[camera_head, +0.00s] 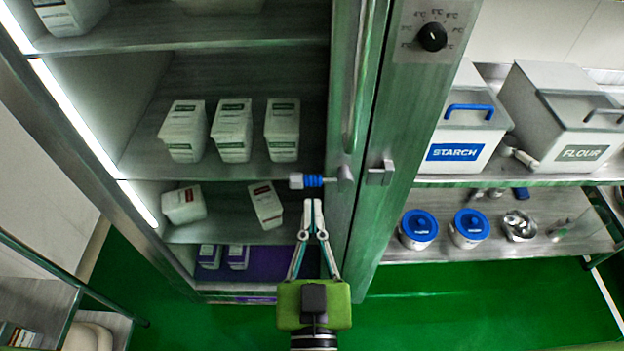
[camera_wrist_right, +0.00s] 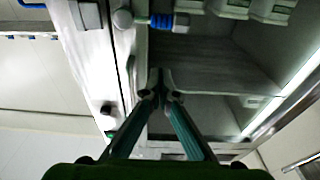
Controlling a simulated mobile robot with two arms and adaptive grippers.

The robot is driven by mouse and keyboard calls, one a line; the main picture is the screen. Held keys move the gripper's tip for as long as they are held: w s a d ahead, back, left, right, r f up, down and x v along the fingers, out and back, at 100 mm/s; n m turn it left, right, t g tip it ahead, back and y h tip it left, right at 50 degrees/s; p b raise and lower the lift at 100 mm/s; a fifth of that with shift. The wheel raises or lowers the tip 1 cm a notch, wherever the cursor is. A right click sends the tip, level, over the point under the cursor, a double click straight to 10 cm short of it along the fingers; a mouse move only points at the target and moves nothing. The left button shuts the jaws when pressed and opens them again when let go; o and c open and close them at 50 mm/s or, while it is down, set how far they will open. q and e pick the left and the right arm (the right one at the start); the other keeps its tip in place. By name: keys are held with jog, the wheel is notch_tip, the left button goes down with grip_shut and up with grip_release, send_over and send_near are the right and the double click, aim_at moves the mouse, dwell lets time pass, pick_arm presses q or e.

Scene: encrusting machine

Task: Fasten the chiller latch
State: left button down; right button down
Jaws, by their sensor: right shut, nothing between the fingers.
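The chiller latch has a blue ribbed grip (camera_head: 313,181) with a grey end. It lies level and points left from a round grey pivot (camera_head: 345,179) on the steel door edge. A grey catch block (camera_head: 381,173) sits on the frame to the right of the pivot, apart from the grip. My right gripper (camera_head: 313,203) is shut and empty, with its fingertips just below the blue grip in the head view. The right wrist view shows the fingertips (camera_wrist_right: 158,78) apart from the blue grip (camera_wrist_right: 162,22). My left gripper is not in view.
The chiller's shelves (camera_head: 235,173) hold several white cartons. A temperature dial (camera_head: 432,37) is on the frame above. On the right, a starch bin (camera_head: 466,119), a flour bin (camera_head: 570,120) and blue-lidded pots (camera_head: 419,226) stand on shelves. Green floor is clear below.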

jog(key=r+b, duration=0.1)
jog(key=b, duration=0.1)
send_over(311, 182)
jog(key=s, duration=0.1)
notch_tip(311, 182, down, 3)
jog(key=b, duration=0.5)
jog(key=shift+r, duration=0.1)
jog(key=shift+f+b, duration=0.4)
jog(key=shift+b, duration=0.4)
jog(key=shift+s, duration=0.1)
